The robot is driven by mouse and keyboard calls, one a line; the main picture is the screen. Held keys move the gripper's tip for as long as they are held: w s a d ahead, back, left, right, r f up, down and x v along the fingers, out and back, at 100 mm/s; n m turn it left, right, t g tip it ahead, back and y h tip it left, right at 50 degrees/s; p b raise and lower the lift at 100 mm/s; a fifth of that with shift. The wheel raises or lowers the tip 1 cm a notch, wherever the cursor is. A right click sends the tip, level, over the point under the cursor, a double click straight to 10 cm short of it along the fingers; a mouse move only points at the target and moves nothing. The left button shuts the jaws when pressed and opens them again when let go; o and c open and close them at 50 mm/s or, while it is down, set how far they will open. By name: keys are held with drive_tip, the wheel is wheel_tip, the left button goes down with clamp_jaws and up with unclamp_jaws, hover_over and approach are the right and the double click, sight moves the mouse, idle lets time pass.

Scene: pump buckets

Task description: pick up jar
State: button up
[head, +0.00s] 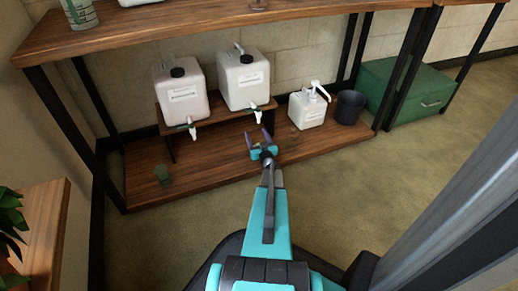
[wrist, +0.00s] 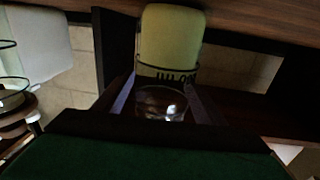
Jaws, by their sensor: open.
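A clear glass jar (wrist: 160,101) shows between my two fingers in the wrist view, with a bright glint on it. A yellow-green rounded body (wrist: 170,38) with dark lettering near its lower end is directly above it in the picture. I cannot tell whether the two are one object. My gripper (wrist: 160,105) is open, with one finger on each side of the glass. Contact is not clear. In the head view my gripper (head: 261,137) is over the lower shelf, in front of the small stand. The jar is not clear there.
Two white jugs with taps (head: 181,95) (head: 243,80) sit on a small stand (head: 210,116). A white pump bottle (head: 308,109) and a dark bucket (head: 349,107) are to the right. A small green cup (head: 162,174) is at the left of the lower shelf (head: 215,165). The upper shelf (head: 200,22) overhangs.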

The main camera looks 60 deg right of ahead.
clamp_jaws()
idle(0.4)
drive_tip(key=shift+r, duration=0.15)
drive_tip(key=s+a+r+p, duration=0.4)
drive_tip(key=s+a+p, duration=0.3)
drive_tip(key=s+a, duration=0.3)
drive_tip(key=shift+s+a+r+p, duration=0.25)
drive_tip(key=shift+s+r+p, duration=0.15)
drive_tip(key=shift+s, duration=0.7)
